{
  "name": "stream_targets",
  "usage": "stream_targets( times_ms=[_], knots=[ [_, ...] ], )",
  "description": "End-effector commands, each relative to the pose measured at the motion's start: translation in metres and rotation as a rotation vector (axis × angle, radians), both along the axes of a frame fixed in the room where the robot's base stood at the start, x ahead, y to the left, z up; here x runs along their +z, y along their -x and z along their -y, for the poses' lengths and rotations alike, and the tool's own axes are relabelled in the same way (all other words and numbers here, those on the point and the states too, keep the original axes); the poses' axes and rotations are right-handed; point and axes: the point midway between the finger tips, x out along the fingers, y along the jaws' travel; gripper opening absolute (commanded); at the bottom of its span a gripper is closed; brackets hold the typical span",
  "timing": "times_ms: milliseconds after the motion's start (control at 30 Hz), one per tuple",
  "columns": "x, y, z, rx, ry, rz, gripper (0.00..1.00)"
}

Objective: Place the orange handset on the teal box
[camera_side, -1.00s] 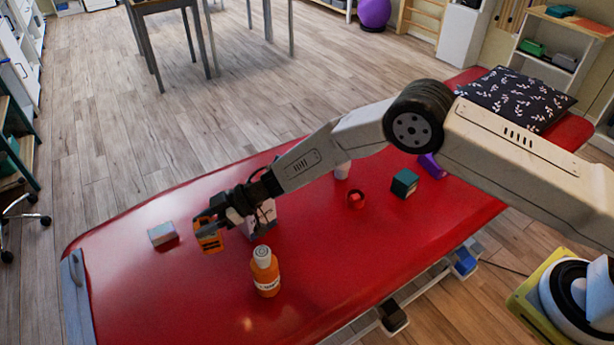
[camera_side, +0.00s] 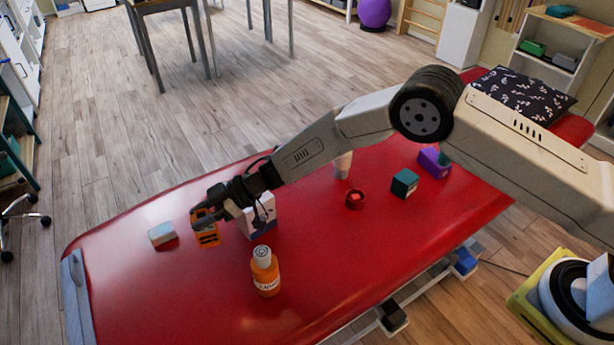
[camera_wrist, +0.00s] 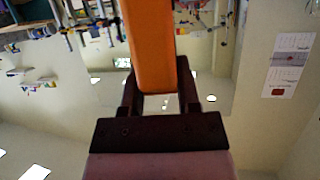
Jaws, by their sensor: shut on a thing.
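My gripper (camera_side: 201,214) is shut on the orange handset (camera_side: 208,236), at the left part of the red table. The handset hangs from the jaws with its face toward the side camera. In the wrist view the handset (camera_wrist: 150,45) stands between the two dark fingers. I cannot tell how far it is above the table. The teal box (camera_side: 404,184) sits on the table to the right, well away from my gripper, and is not visible in the wrist view.
On the red table (camera_side: 340,260) are a light blue box (camera_side: 161,234), an orange bottle (camera_side: 265,272), a white box (camera_side: 262,214), a red ring-like item (camera_side: 355,199), a white cup (camera_side: 343,165) and a purple box (camera_side: 434,162). A patterned pillow (camera_side: 515,97) lies at the far right end.

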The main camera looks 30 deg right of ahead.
Motion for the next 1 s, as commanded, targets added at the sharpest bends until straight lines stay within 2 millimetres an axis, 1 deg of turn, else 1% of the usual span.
stream_targets(
  times_ms=[33,167,300,467,633,700,867,967,1000],
  knots=[
    [0.011,-0.001,0.0,0.001,-0.002,0.005,0.0],
    [0.038,-0.001,0.0,0.0,-0.002,0.006,0.0],
    [0.07,-0.001,0.0,0.0,-0.002,0.006,0.0],
    [0.101,0.0,0.0,0.001,-0.002,0.006,0.0],
    [0.127,0.0,0.0,0.002,-0.001,0.004,0.0],
    [0.125,-0.006,0.017,-0.028,0.001,0.0,0.0],
    [0.126,-0.016,0.052,-0.092,0.0,-0.001,0.0],
    [0.127,-0.021,0.081,-0.143,0.0,-0.001,0.0],
    [0.127,-0.024,0.094,-0.168,0.0,-0.002,0.0]
  ],
)
